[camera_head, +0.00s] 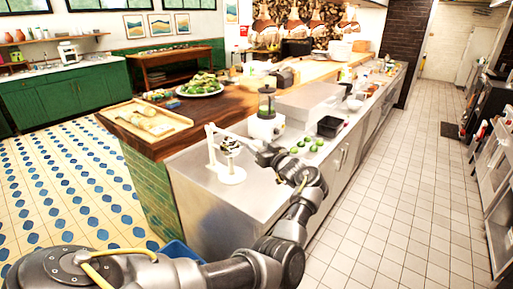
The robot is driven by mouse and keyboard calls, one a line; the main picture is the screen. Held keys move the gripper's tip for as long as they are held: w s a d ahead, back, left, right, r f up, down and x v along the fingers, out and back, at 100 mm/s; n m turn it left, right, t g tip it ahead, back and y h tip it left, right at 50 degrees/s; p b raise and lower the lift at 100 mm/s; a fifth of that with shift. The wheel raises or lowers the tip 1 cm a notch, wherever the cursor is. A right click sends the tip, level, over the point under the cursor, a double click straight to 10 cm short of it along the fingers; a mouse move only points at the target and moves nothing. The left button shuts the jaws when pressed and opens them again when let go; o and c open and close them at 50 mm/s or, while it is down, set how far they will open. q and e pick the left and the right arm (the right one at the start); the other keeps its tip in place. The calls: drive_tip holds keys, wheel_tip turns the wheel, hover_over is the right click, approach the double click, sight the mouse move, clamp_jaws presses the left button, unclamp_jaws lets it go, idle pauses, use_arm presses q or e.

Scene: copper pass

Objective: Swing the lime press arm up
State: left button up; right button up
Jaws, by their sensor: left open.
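The lime press (229,174) is a white stand on a round base, standing on the steel counter near its front left corner. A white upright and a raised-looking white arm part show at its top left; the exact angle of the arm is hard to tell. My left gripper (233,147) is at the upper part of the press, with its fingers overlapping it in the picture. It is open. Whether the fingers touch the press arm cannot be told. My right gripper does not show.
Several limes (308,146) lie on the counter right of the press. A blender (266,125) stands behind it. A black container (329,126) sits further back. A wooden board with food (146,123) lies on the wooden counter at left.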

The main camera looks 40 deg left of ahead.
use_arm(q)
drive_tip(key=shift+x, duration=0.95)
drive_tip(key=shift+s, duration=0.1)
clamp_jaws()
drive_tip(key=shift+r, duration=0.15)
